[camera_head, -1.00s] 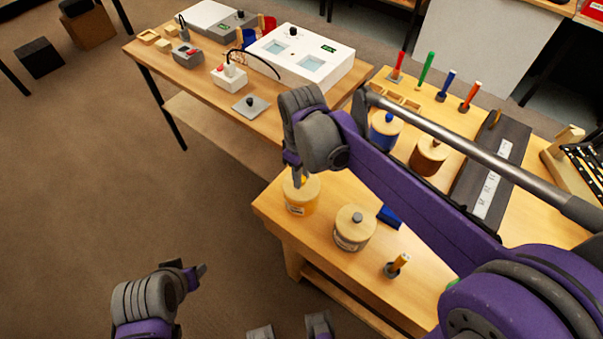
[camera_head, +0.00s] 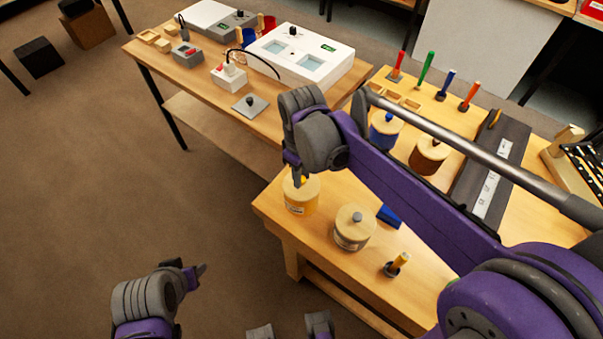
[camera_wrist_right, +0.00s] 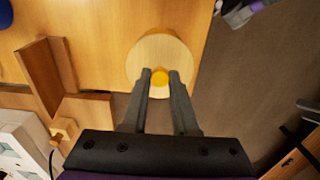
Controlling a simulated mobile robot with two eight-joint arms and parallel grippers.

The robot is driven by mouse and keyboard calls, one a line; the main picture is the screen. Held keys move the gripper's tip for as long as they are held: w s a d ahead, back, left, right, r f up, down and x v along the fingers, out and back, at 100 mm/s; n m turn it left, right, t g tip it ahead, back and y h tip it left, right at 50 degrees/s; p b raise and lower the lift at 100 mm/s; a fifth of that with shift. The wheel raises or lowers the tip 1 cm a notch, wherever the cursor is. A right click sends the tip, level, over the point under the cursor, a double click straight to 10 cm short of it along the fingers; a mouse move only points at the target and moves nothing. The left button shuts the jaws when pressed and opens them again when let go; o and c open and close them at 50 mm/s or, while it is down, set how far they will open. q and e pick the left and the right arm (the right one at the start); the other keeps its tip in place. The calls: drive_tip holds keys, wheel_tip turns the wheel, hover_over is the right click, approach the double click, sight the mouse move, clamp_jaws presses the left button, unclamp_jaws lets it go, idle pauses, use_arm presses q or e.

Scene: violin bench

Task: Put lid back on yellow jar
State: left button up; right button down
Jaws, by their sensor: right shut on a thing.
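The yellow jar (camera_head: 302,201) stands near the left corner of the near bench, with its pale wooden lid (camera_head: 309,184) on top. In the right wrist view the round lid (camera_wrist_right: 146,58) has a yellow knob (camera_wrist_right: 159,77) at its centre. My right gripper (camera_wrist_right: 160,77) is shut on the yellow knob from above. In the head view my right gripper (camera_head: 298,180) hides part of the lid. The lid looks level on the jar; whether it is fully seated cannot be told. My left gripper (camera_head: 200,270) is at the lower left over the floor, away from the bench; its jaws are unclear.
A white jar (camera_head: 351,236) with a grey knob stands just right of the yellow jar. A second table (camera_head: 200,95) with devices stands behind.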

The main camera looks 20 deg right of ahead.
drive_tip(key=shift+f, duration=0.1)
idle(0.7)
drive_tip(key=shift+c, duration=0.6)
unclamp_jaws()
use_arm(q)
drive_tip(key=shift+r, duration=0.15)
use_arm(e)
drive_tip(key=shift+r+p, duration=2.25)
drive_tip(key=shift+r, duration=1.3)
use_arm(q)
drive_tip(key=r, duration=0.1)
drive_tip(key=w+r, duration=0.1)
drive_tip(key=r, duration=0.3)
drive_tip(key=shift+w+r, duration=0.1)
drive_tip(key=shift+w, duration=0.2)
use_arm(e)
drive_tip(key=shift+c, duration=0.3)
clamp_jaws()
drive_tip(key=shift+f, duration=0.25)
